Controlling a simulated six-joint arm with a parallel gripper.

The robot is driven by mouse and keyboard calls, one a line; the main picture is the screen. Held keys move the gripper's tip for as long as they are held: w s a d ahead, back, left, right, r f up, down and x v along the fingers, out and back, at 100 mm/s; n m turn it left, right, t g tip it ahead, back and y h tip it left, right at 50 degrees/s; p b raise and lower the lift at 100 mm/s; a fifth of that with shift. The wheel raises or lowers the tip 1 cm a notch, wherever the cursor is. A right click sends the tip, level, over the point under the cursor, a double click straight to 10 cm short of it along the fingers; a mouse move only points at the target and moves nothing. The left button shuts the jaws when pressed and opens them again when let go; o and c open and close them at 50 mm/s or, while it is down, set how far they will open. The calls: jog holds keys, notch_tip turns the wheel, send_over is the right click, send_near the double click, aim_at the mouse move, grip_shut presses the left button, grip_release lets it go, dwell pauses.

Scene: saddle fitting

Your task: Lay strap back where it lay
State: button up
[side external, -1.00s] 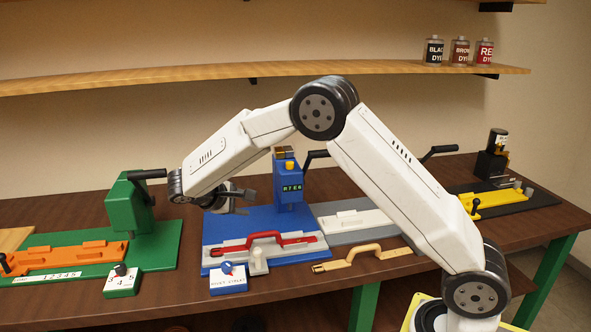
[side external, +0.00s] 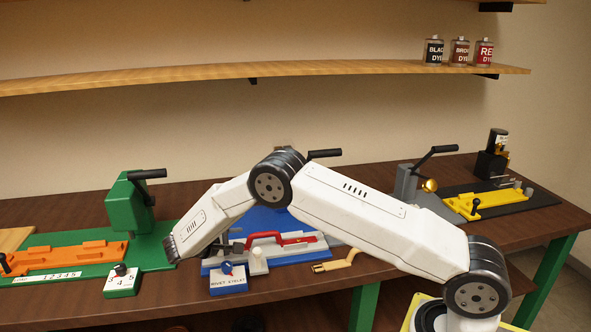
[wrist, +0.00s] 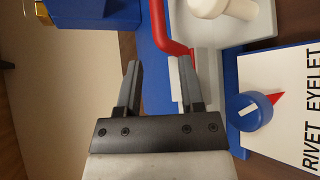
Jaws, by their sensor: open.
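My gripper (side external: 237,243) is low by the left end of the red strap. In the wrist view my gripper (wrist: 158,70) is open with nothing between its fingers; I cannot tell whether a finger touches the red bar.
A dial box marked "RIVET EYELET" (side external: 228,279) stands at the front, with its blue knob (wrist: 253,113) close right of my fingers in the wrist view. A white knob (side external: 259,261) is beside the holder. The green station (side external: 130,215) stands left, the yellow fixture (side external: 470,204) far right.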

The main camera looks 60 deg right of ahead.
aim_at(253, 237)
jog(key=shift+x, duration=1.3)
jog(key=shift+x, duration=2.6)
jog(key=shift+f, duration=0.1)
jog(key=shift+a, duration=0.1)
grip_shut()
